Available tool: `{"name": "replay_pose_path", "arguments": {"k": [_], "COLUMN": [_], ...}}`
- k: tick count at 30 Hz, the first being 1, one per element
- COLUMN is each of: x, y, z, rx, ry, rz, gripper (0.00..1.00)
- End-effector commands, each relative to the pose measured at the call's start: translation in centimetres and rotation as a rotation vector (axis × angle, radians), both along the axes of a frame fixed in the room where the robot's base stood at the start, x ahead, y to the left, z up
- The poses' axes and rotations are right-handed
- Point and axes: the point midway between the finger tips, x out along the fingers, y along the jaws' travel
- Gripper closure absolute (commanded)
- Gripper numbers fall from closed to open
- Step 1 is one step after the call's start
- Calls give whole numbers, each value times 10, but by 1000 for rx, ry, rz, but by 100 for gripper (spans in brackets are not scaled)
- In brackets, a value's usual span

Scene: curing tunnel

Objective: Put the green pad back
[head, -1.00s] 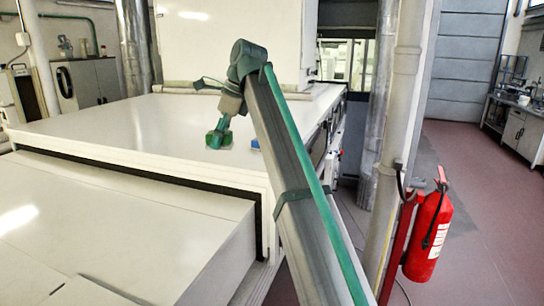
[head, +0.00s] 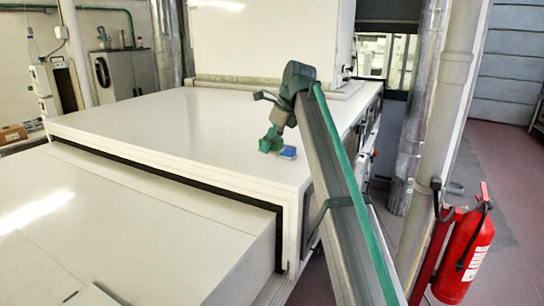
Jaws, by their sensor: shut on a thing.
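My gripper (head: 271,142) is over the white top of the large housing, near its right side, pointing down and seen small from the head. It is shut on a small green thing, which I take to be the green pad; it blends with the green fingers, so its outline is hard to tell. A small blue block or pad (head: 288,153) with a pale edge lies on the white top just right of the gripper. I cannot tell whether the gripper's load touches the surface or the blue thing.
The white housing top (head: 150,115) is broad and clear to the left. A tall white box (head: 270,40) stands at its back. A pale post (head: 450,120) and a red fire extinguisher (head: 465,250) stand to the right, beyond my arm.

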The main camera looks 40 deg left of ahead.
Motion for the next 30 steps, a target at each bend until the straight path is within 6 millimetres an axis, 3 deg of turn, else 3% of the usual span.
{"name": "replay_pose_path", "arguments": {"k": [7, 17, 25, 30], "x": [23, 35, 33, 34], "y": [17, 26, 25, 26], "z": [-36, -54, -82, -86], "rx": [-2, -2, -2, -1], "ry": [2, 1, 1, 0], "rz": [0, -1, 1, 1], "gripper": [81, 81, 81, 81]}}
